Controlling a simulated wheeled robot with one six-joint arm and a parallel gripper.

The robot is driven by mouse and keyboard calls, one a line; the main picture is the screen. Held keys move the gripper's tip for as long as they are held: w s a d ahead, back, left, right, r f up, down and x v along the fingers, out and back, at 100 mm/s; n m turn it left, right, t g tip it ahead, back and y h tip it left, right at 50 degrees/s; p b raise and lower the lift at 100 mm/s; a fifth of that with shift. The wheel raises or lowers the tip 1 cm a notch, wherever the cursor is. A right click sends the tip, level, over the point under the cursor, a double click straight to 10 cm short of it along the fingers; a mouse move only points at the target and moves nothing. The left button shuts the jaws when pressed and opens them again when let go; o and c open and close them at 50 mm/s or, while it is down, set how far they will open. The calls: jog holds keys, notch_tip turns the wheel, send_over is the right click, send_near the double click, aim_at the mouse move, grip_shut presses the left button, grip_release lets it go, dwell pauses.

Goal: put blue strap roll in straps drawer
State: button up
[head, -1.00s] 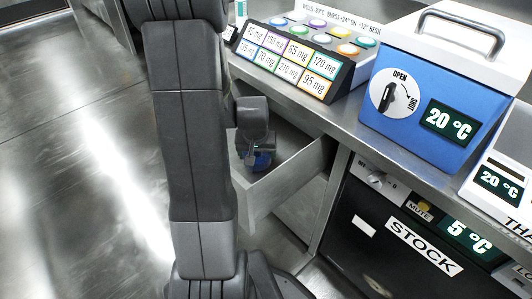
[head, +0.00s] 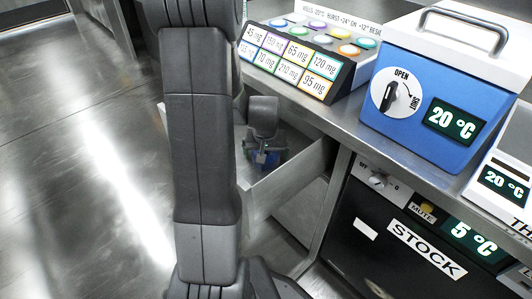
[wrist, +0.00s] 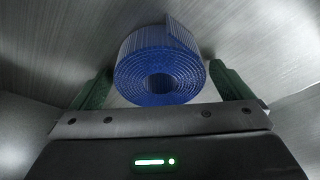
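The blue strap roll (wrist: 160,62) sits between the two green fingers of my gripper (wrist: 162,80) in the wrist view, its coiled end facing the camera. In the head view, my gripper (head: 262,155) points down inside an open grey drawer (head: 290,182) under the counter. The blue roll (head: 272,160) shows there, partly hidden by the fingers and the drawer wall. Whether the roll touches the drawer floor cannot be told. No label on the drawer is visible.
The steel counter edge (head: 300,108) lies right of and above the drawer. On it stand a dosage-label rack (head: 290,62) and a blue-and-white box (head: 430,95). A black STOCK unit (head: 400,240) is below. Open floor (head: 80,190) lies left.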

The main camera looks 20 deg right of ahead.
jog(key=shift+r, duration=0.1)
jog(key=shift+r, duration=0.3)
jog(key=p+v, duration=0.4)
jog(key=v, duration=0.7)
jog(key=shift+r, duration=0.25)
jog(key=shift+a, duration=0.1)
